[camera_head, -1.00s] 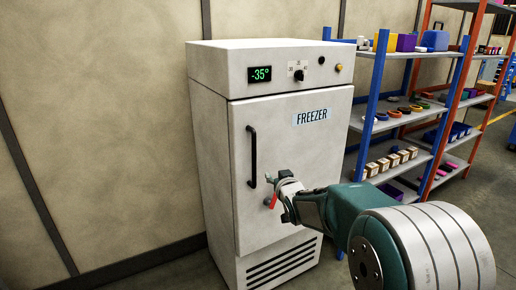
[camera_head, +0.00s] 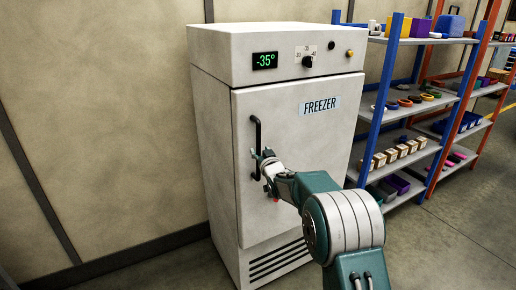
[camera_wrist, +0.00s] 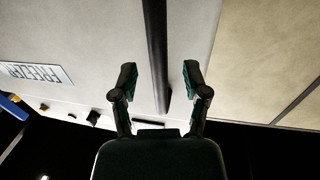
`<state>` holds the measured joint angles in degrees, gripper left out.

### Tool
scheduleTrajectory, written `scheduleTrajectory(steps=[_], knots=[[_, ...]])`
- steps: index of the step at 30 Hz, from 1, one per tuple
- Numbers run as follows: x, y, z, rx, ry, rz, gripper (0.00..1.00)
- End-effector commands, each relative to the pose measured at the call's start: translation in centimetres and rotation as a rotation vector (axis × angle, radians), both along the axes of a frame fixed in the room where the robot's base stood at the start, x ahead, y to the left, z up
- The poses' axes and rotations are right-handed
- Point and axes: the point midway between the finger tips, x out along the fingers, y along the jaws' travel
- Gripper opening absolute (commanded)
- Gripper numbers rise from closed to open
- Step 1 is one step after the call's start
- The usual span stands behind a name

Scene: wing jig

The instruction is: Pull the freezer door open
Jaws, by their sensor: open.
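The white freezer (camera_head: 285,185) stands upright against the wall, its door closed, with a "FREEZER" label (camera_head: 320,105) and a display reading -35°. Its black vertical handle (camera_head: 257,135) is on the left side of the door. My gripper (camera_head: 260,163) is at the lower part of the handle. In the wrist view the open gripper (camera_wrist: 160,80) has one finger on each side of the handle bar (camera_wrist: 157,45), with visible gaps. The bar runs between the fingers, nearer the right one in the picture's lower part. A small red part (camera_head: 276,199) shows partly behind my gripper.
A blue and orange shelf rack (camera_head: 430,110) with bins, rings and small boxes stands close to the right of the freezer. The beige wall (camera_head: 90,120) is behind and left. Grey floor (camera_head: 450,240) is clear at the front right.

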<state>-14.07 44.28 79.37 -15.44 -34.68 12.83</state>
Motion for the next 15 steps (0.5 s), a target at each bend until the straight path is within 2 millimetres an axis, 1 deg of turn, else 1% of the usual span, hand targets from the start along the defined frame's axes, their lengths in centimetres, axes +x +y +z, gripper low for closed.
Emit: scheduleTrajectory(steps=[3, 6, 10, 15], knots=[[1.3, 0.5, 0.0, -0.001, -0.001, 0.001, 0.60], [2.1, 0.8, 0.0, -0.001, 0.000, 0.001, 0.60], [2.7, 1.1, 0.0, 0.000, 0.000, 0.001, 0.60], [2.9, 1.2, 0.0, 0.000, 0.000, 0.000, 0.60]])
